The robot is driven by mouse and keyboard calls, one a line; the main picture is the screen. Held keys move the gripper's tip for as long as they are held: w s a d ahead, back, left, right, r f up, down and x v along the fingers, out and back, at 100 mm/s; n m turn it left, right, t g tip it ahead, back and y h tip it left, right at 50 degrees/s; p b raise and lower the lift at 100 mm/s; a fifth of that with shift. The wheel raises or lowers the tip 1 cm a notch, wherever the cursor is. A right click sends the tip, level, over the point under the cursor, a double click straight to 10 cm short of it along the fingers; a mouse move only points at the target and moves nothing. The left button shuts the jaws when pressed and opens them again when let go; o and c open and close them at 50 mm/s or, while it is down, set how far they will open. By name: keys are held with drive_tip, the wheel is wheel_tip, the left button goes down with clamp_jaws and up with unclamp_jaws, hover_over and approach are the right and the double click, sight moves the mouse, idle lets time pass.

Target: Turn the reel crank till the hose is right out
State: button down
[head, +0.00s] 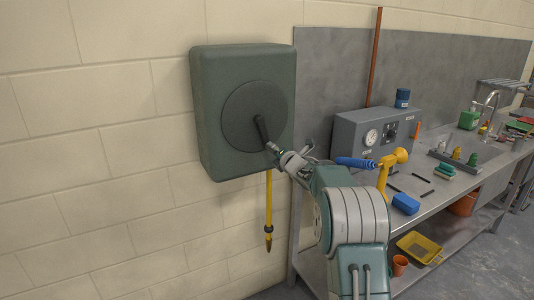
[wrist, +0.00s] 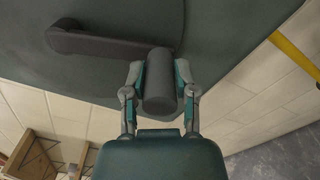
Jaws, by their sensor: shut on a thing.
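The hose reel is a dark green box (head: 207,115) on the block wall, with a round dark disc (head: 238,106) on its front. A dark crank arm (head: 262,128) runs from the disc's middle down to the right; it also shows in the wrist view (wrist: 100,43). My gripper (head: 276,150) is at the crank's outer end. In the wrist view my gripper (wrist: 160,85) is shut with a finger on each side of the dark crank handle (wrist: 159,88). A yellow hose (head: 268,205) hangs below the box, with a dark nozzle at its end, above the floor.
A yellow tray (head: 420,248) and an orange pot (head: 399,265) sit on the lower shelf.

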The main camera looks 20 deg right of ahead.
drive_tip(key=shift+w+d+r+n, duration=0.15)
drive_tip(key=shift+d+r+n, duration=0.05)
drive_tip(key=shift+d+n, duration=0.65)
drive_tip(key=shift+w+d+r+n, duration=0.2)
drive_tip(key=shift+d+n, duration=0.45)
drive_tip(key=shift+n, duration=0.3)
drive_tip(key=shift+r, duration=0.1)
drive_tip(key=c, duration=0.5)
unclamp_jaws()
drive_tip(key=shift+d, duration=0.1)
drive_tip(key=shift+o, duration=0.5)
drive_tip(key=shift+d, duration=0.1)
drive_tip(key=shift+r, duration=0.1)
drive_tip(key=s+d, duration=0.2)
drive_tip(key=s, duration=0.9)
drive_tip(key=shift+s+d, duration=0.15)
drive_tip(key=shift+s, duration=0.2)
